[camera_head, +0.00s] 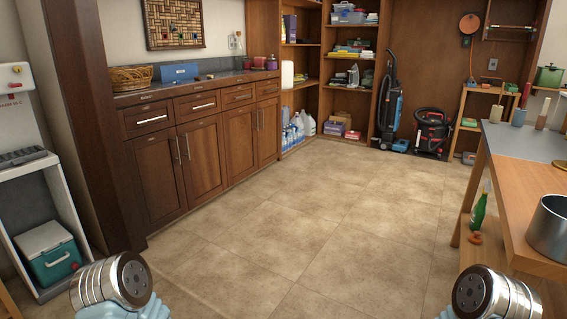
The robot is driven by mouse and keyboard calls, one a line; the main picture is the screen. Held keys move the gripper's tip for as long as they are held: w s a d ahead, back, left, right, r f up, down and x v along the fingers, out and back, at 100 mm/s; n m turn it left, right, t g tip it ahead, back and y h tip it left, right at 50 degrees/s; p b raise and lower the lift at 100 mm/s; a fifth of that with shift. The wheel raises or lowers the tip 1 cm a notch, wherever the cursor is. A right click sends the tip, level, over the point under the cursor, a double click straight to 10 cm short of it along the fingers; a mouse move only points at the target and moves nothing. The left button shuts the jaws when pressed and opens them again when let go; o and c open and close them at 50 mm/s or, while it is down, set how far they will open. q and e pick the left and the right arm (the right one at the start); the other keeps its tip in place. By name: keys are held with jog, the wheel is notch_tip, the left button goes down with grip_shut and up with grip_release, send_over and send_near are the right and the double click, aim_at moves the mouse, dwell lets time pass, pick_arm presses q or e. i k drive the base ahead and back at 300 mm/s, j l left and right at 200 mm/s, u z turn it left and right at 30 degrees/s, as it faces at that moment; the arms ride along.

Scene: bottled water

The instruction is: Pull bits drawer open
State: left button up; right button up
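A wooden cabinet along the left wall has a row of drawers under its dark countertop. They are the left drawer (148,118), the second drawer (197,106), the third drawer (237,96) and the right drawer (267,88). All look shut. The two left ones have bright bar handles. Small labels sit above the drawers but are too small to read, so I cannot tell which is the bits drawer. Rounded metal parts of my two arms show at the bottom left and bottom right. Neither gripper is in view.
Open tiled floor (290,228) lies in front of the cabinet. A dark wooden post (92,115) stands at its left end. A wooden table (525,205) with a metal pot (547,230) is at the right. A vacuum cleaner (388,105) stands at the back.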

aim_at(187, 108)
jog(key=i, duration=2.85)
